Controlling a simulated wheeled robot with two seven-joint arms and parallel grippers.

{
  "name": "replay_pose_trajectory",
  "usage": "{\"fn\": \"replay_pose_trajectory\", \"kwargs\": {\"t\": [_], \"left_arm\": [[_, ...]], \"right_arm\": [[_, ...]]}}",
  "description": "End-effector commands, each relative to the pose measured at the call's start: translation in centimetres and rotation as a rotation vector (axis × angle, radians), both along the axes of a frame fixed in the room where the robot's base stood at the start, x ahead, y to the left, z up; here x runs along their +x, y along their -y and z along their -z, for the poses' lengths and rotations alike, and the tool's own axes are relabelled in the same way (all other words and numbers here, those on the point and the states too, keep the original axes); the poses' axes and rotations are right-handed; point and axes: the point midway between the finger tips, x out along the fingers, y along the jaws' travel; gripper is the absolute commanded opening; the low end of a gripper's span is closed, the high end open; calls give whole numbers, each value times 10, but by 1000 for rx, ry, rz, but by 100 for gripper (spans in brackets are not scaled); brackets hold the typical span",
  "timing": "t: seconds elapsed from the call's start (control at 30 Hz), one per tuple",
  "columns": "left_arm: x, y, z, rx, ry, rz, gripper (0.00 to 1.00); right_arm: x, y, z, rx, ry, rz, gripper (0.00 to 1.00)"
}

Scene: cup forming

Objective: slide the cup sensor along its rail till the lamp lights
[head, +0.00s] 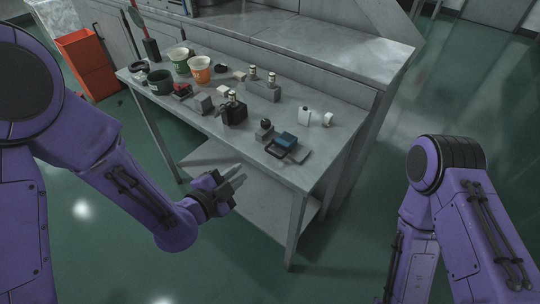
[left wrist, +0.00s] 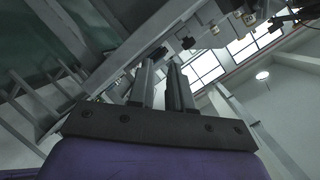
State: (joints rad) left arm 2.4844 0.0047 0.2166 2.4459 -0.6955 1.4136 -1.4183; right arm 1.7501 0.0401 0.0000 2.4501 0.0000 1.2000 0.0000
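Several small devices stand on the grey workbench (head: 222,130) in the head view. I cannot tell for sure which is the cup sensor; a black block with a pale top (head: 235,112) stands near the front edge, and a small dark knobbed piece (head: 265,130) is to its right. No rail or lit lamp can be made out clearly. My left gripper (head: 238,181) is in front of the bench, below its top, touching nothing. Its two fingers show apart and empty in the left wrist view (left wrist: 160,72). My right gripper is outside the views.
Cups stand at the bench's left end: a green-and-white one (head: 180,62), an orange one (head: 200,70) and a dark green one (head: 160,82). A lower shelf (head: 225,168) lies beneath. A red bin (head: 86,62) stands left.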

Motion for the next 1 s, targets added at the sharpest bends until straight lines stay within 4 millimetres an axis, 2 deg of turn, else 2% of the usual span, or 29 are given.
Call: {"fn": "replay_pose_trajectory", "kwargs": {"t": [0.03, 0.1, 0.2, 0.3, 0.47, 0.8, 1.0], "left_arm": [[-4, 11, -5, 118, 96, 93, 19], [-8, 20, -9, 277, 225, 194, 19], [-10, 25, -12, 436, 350, 267, 19], [-9, 25, -12, 512, 401, 286, 19], [7, 36, -10, 527, 409, 289, 19], [63, 75, 7, 527, 406, 287, 19], [74, 83, 11, 527, 406, 287, 19]], "right_arm": [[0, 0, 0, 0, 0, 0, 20], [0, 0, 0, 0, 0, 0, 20], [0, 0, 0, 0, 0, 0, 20], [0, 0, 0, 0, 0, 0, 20], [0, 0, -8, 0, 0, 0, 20], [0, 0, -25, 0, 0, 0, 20], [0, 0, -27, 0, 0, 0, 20]]}}
